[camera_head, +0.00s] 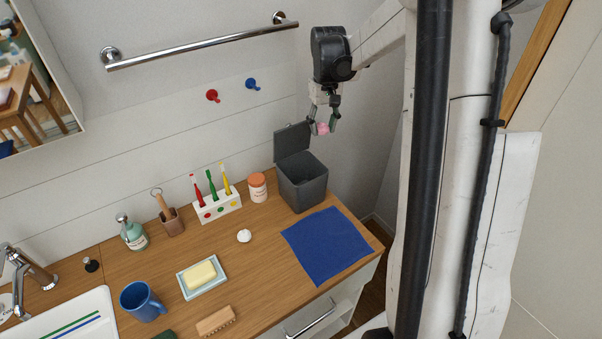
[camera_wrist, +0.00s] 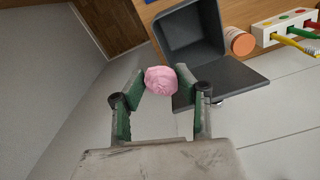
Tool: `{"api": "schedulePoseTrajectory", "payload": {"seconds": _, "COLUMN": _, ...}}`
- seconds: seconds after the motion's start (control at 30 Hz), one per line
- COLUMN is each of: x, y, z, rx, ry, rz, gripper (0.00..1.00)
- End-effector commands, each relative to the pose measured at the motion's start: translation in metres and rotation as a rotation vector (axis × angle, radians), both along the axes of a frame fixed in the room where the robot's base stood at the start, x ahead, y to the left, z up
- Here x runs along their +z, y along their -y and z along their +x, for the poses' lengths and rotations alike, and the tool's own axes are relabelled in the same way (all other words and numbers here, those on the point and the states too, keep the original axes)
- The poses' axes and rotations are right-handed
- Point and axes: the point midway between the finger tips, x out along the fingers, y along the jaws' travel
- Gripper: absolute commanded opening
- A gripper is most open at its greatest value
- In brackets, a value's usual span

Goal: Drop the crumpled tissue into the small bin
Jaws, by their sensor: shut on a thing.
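A crumpled pink tissue (camera_head: 323,128) is pinched between the fingertips of my gripper (camera_head: 322,127). In the wrist view the tissue (camera_wrist: 160,80) sits between the two green-sided fingers of my gripper (camera_wrist: 158,83). The small dark grey bin (camera_head: 303,186) stands at the back right of the counter with its lid (camera_head: 292,140) swung up. My gripper is above the bin, somewhat to its right in the head view. In the wrist view the bin's open mouth (camera_wrist: 190,40) shows beyond the tissue, with the lid (camera_wrist: 228,86) to the right.
A blue cloth (camera_head: 327,246) lies in front of the bin. A jar with an orange lid (camera_head: 257,187) and a toothbrush holder (camera_head: 217,208) stand to its left. A small white object (camera_head: 244,236) lies on the counter. A towel rail (camera_head: 200,46) runs along the wall.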

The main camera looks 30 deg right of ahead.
Motion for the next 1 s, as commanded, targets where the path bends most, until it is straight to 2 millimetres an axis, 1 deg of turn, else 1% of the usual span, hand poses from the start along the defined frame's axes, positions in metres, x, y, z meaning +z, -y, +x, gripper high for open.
{"api": "schedulePoseTrajectory", "payload": {"seconds": 0.03, "x": 0.001, "y": -0.016, "z": 0.004, "rx": 0.028, "ry": 0.0, "rz": 0.0, "gripper": 0.23}}
{"api": "schedulePoseTrajectory", "payload": {"seconds": 0.1, "x": -0.003, "y": -0.031, "z": 0.007, "rx": 0.055, "ry": 0.0, "rz": 0.0, "gripper": 0.23}}
{"api": "schedulePoseTrajectory", "payload": {"seconds": 0.23, "x": -0.01, "y": -0.045, "z": 0.009, "rx": 0.08, "ry": 0.0, "rz": 0.0, "gripper": 0.23}}
{"api": "schedulePoseTrajectory", "payload": {"seconds": 0.47, "x": -0.022, "y": -0.047, "z": 0.009, "rx": 0.084, "ry": 0.0, "rz": 0.0, "gripper": 0.23}}
{"api": "schedulePoseTrajectory", "payload": {"seconds": 0.8, "x": -0.057, "y": -0.047, "z": 0.009, "rx": 0.083, "ry": 0.0, "rz": 0.0, "gripper": 0.23}}
{"api": "schedulePoseTrajectory", "payload": {"seconds": 0.9, "x": -0.066, "y": -0.047, "z": 0.009, "rx": 0.083, "ry": 0.0, "rz": 0.0, "gripper": 0.23}}
{"api": "schedulePoseTrajectory", "payload": {"seconds": 1.0, "x": -0.07, "y": -0.047, "z": 0.009, "rx": 0.083, "ry": 0.0, "rz": 0.0, "gripper": 0.23}}
